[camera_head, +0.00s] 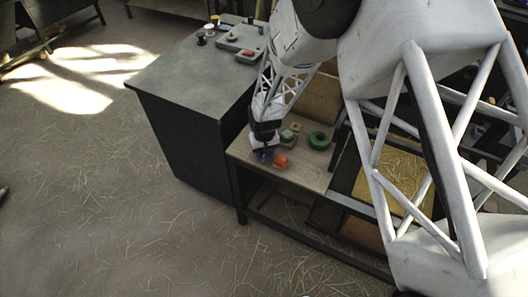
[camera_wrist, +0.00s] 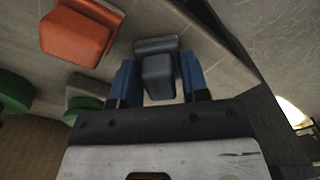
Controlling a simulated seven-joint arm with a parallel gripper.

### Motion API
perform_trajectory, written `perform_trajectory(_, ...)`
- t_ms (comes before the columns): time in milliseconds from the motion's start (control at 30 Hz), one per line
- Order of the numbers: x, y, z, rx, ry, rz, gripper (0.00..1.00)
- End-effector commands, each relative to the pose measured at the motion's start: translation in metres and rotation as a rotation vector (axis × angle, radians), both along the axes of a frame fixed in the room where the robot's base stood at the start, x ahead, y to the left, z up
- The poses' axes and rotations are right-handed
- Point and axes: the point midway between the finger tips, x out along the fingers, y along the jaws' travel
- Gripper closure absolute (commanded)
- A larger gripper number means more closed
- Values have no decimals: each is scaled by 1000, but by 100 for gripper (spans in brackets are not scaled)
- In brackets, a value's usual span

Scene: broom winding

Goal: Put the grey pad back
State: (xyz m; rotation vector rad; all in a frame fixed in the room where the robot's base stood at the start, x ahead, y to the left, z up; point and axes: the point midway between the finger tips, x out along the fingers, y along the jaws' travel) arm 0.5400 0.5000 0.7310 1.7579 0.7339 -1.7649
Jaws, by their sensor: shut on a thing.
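The grey pad (camera_wrist: 157,76) is dark, with a wider bar along one edge, and shows in the wrist view between my two blue fingers. My gripper (camera_head: 264,156) is shut on it, low over the front left corner of the wooden bench (camera_head: 262,171). I cannot tell whether the pad touches the bench top. In the head view the pad is too small and covered to make out. An orange pad (camera_head: 281,161) of similar shape lies just right of my gripper, and it also shows in the wrist view (camera_wrist: 75,33).
A green pad (camera_head: 287,136), a small tan piece (camera_head: 296,127) and a green ring-like roll (camera_head: 319,141) lie behind the orange pad. A dark cabinet (camera_head: 185,85) with controls stands left. A straw-filled tray (camera_head: 395,178) is right. The floor left is open, with scattered straw.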

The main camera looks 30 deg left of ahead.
Motion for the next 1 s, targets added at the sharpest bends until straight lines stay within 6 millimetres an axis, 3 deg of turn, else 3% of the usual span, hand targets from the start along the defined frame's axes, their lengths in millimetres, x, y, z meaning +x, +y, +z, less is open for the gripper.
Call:
perform_trajectory(333,0,0,-2,0,0,0,88)
perform_trajectory(367,0,0,-3,0,0,0,57)
perform_trajectory(533,0,0,-2,0,0,0,33)
perform_trajectory(1000,0,0,4,1,-1,0,33)
